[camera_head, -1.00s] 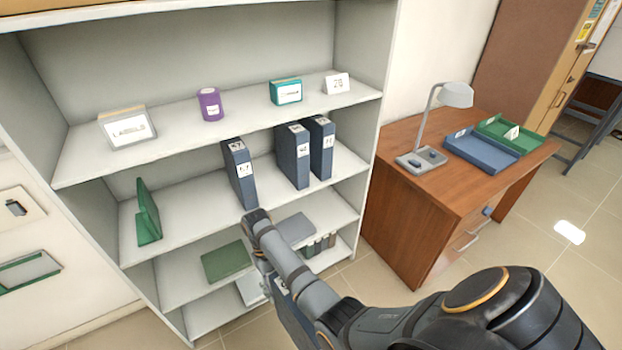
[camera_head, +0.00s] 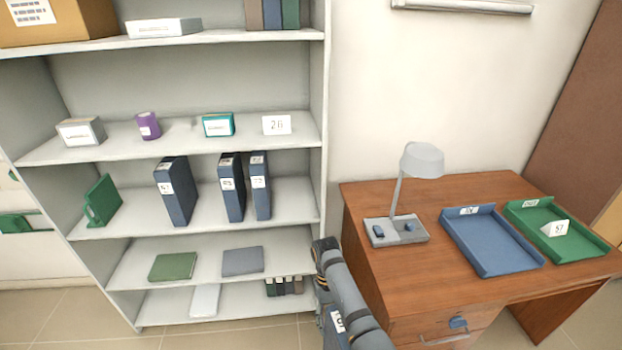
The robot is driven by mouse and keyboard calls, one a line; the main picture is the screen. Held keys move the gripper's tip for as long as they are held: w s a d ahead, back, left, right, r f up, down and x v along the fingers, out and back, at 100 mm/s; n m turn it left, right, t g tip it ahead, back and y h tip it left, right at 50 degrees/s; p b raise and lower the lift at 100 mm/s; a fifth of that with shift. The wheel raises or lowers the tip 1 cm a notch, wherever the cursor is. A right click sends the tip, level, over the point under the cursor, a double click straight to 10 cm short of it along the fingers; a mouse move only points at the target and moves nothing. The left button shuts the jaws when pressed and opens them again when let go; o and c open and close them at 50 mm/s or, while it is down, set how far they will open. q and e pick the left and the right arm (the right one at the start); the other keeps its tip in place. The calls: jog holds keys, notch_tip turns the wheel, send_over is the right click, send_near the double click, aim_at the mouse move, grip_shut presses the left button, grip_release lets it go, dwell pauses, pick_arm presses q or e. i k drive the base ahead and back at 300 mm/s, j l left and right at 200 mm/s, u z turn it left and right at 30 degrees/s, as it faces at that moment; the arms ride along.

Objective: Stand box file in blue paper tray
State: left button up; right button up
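The blue paper tray (camera_head: 492,243) lies flat on the wooden desk at the right, with a white label at its back edge. Its floor is empty. My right arm comes in at the bottom middle, left of the desk. A dark blue box file (camera_head: 335,330) with a white label hangs under my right wrist. My arm and the frame edge hide most of it. The fingers of my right gripper (camera_head: 321,291) are mostly hidden, but the file moves with the arm. My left gripper is out of view.
A green tray (camera_head: 590,246) with a white number card stands right of the blue one. A grey lamp (camera_head: 397,232) stands left of the trays. The desk (camera_head: 470,190) has a drawer with a blue handle part. The shelf (camera_head: 318,130) holds several other box files, boxes and a purple cylinder.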

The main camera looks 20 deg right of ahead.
aim_at(499, 246)
jog(key=k+l, duration=0.1)
jog(key=l, duration=0.3)
jog(key=k+l, duration=0.1)
jog(key=l, duration=0.3)
jog(key=k+l, duration=0.1)
jog(key=l, duration=0.35)
jog(key=k+l+u, duration=0.1)
jog(key=l, duration=0.3)
jog(key=k+l, duration=0.15)
jog(key=l, duration=0.25)
jog(key=k+l, duration=0.1)
jog(key=l, duration=0.3)
jog(key=k+l, duration=0.15)
jog(key=l, duration=0.25)
